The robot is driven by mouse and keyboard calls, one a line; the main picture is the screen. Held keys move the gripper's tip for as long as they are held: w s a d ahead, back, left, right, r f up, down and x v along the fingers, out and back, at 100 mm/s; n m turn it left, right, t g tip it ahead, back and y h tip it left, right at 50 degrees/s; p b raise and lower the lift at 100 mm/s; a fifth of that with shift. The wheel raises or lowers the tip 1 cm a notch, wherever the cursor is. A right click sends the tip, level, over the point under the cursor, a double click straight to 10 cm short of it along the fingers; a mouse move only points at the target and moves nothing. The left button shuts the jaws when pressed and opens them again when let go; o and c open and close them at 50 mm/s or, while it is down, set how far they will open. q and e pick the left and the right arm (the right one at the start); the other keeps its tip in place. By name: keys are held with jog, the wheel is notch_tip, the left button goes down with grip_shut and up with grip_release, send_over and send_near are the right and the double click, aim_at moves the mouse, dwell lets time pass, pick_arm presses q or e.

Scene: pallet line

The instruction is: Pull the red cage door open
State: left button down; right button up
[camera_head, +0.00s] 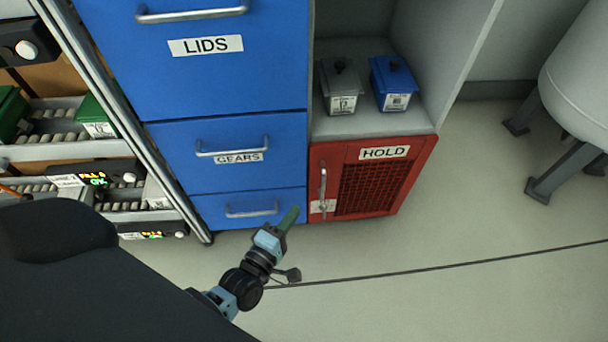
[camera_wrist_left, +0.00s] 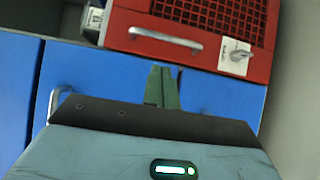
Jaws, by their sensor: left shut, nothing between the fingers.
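The red cage door (camera_head: 372,190) is closed at the bottom right of the cabinet. It has a dark mesh panel and a HOLD label (camera_head: 384,152). Its silver bar handle (camera_head: 323,184) stands upright along the left edge, with a white tag and small latch (camera_head: 322,206) near its lower end. My left gripper (camera_head: 290,217) has green fingers, shut and empty, left of the handle and apart from it. In the left wrist view the fingers (camera_wrist_left: 162,86) point toward the red door (camera_wrist_left: 200,12), below its handle (camera_wrist_left: 166,40). My right gripper is out of view.
A grey box (camera_head: 340,88) and a blue box (camera_head: 393,84) sit on the shelf above. The floor (camera_head: 440,240) before the door is clear.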

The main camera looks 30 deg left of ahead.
pick_arm(q)
jog(key=w+b, duration=0.2)
jog(key=w, duration=0.7)
jog(key=shift+w+d+b, duration=0.2)
jog(key=shift+w+b, duration=0.05)
jog(key=shift+b, duration=0.15)
